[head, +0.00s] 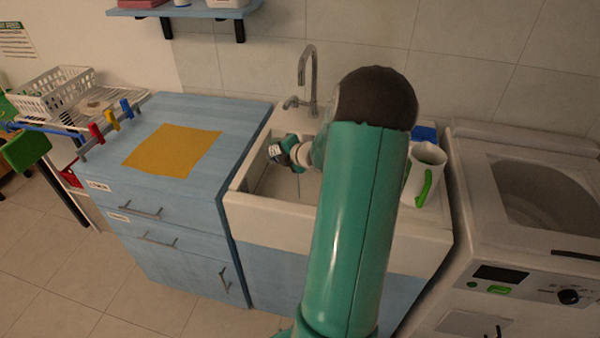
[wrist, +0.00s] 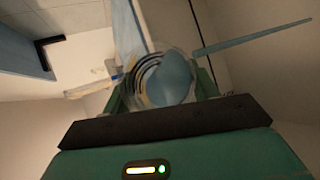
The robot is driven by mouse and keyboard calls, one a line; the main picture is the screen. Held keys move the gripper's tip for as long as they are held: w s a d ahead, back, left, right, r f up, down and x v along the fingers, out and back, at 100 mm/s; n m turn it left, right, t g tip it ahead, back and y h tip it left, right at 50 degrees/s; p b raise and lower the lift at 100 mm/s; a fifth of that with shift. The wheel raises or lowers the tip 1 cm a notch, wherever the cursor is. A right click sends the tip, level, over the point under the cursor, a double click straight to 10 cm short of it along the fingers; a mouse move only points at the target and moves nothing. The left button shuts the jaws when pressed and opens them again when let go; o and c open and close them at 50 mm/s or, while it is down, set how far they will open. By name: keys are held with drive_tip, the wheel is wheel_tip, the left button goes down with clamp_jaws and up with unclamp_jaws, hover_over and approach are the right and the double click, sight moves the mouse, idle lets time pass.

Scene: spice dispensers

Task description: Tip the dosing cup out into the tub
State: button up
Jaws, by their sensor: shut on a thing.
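My gripper (head: 280,152) reaches over the white tub (head: 240,183) of the sink, partly behind my arm. In the wrist view its two green fingers are shut on the clear round dosing cup (wrist: 150,84). The cup is tipped on its side, and blue liquid (wrist: 174,76) shows in it. A thin blue stream (wrist: 250,38) runs from the cup; in the head view it drops as a fine line (head: 299,187) into the tub. The cup is too small to make out well in the head view. The tub's right part is hidden by my arm.
A tap (head: 308,70) stands behind the tub. A blue counter with a yellow cloth (head: 172,148) lies left. A white washing machine (head: 530,220) stands right.

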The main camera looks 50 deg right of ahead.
drive_tip(key=shift+w, duration=0.1)
drive_tip(key=shift+r, duration=0.1)
drive_tip(key=shift+p, duration=0.3)
drive_tip(key=shift+s+d+t, duration=0.1)
drive_tip(key=shift+s+t, duration=0.1)
drive_tip(key=shift+t, duration=0.1)
drive_tip(key=shift+w+m, duration=0.15)
drive_tip(key=shift+m, duration=0.15)
drive_tip(key=shift+r, duration=0.1)
drive_tip(key=shift+p, duration=0.35)
drive_tip(key=shift+s+d+r+m+t+y+p, duration=0.2)
drive_tip(key=shift+s+d+m+t+y+p, duration=0.15)
drive_tip(key=shift+s+t+p, duration=0.3)
drive_tip(key=shift+w, duration=0.1)
